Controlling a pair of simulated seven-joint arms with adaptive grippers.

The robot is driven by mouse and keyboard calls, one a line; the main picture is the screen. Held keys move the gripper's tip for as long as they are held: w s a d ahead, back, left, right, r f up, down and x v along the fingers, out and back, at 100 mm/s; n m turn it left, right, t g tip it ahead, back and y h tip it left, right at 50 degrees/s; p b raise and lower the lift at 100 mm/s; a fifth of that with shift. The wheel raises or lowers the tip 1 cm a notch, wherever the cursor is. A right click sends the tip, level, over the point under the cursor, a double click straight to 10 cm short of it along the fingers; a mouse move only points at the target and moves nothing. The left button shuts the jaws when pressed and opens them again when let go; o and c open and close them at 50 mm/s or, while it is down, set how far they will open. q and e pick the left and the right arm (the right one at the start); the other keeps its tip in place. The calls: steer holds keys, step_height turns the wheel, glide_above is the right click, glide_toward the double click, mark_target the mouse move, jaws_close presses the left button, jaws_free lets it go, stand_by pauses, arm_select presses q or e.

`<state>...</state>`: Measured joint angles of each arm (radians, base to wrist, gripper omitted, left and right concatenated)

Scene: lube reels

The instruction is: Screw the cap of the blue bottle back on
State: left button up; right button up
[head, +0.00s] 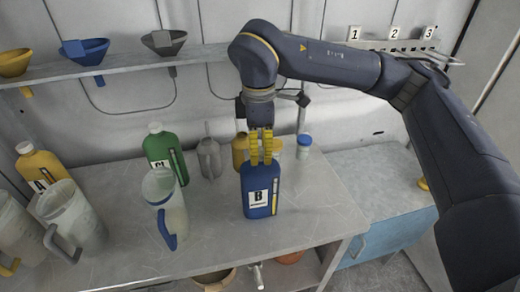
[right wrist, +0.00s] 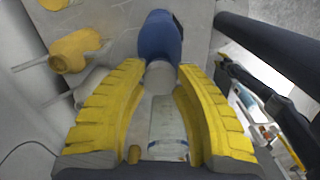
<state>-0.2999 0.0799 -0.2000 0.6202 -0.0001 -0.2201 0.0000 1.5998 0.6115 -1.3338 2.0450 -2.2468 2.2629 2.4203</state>
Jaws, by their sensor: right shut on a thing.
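The blue bottle (head: 257,188), labelled B, stands upright near the table's right-hand part. It also shows in the right wrist view (right wrist: 160,35). My right gripper (head: 263,152) points down directly above the bottle, its yellow fingers at the neck. In the right wrist view the pale round cap (right wrist: 159,74) is between the fingertips, lined up with the bottle top. The gripper is shut on the cap. The fingers hide the cap in the head view, and I cannot tell how far it is seated on the neck. My left gripper is not in view.
A clear jug (head: 166,205) with a blue handle stands left of the bottle. A green bottle (head: 166,156) and a grey can (head: 209,157) are behind. A small blue-capped jar (head: 304,147) stands at the back right. The table's front right is clear.

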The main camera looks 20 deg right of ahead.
stand_by(0.3)
steer(key=shift+m, duration=1.4)
steer(key=o, duration=1.3)
steer(key=shift+c, duration=0.2)
steer(key=shift+r, duration=0.1)
steer(key=shift+r, duration=2.95)
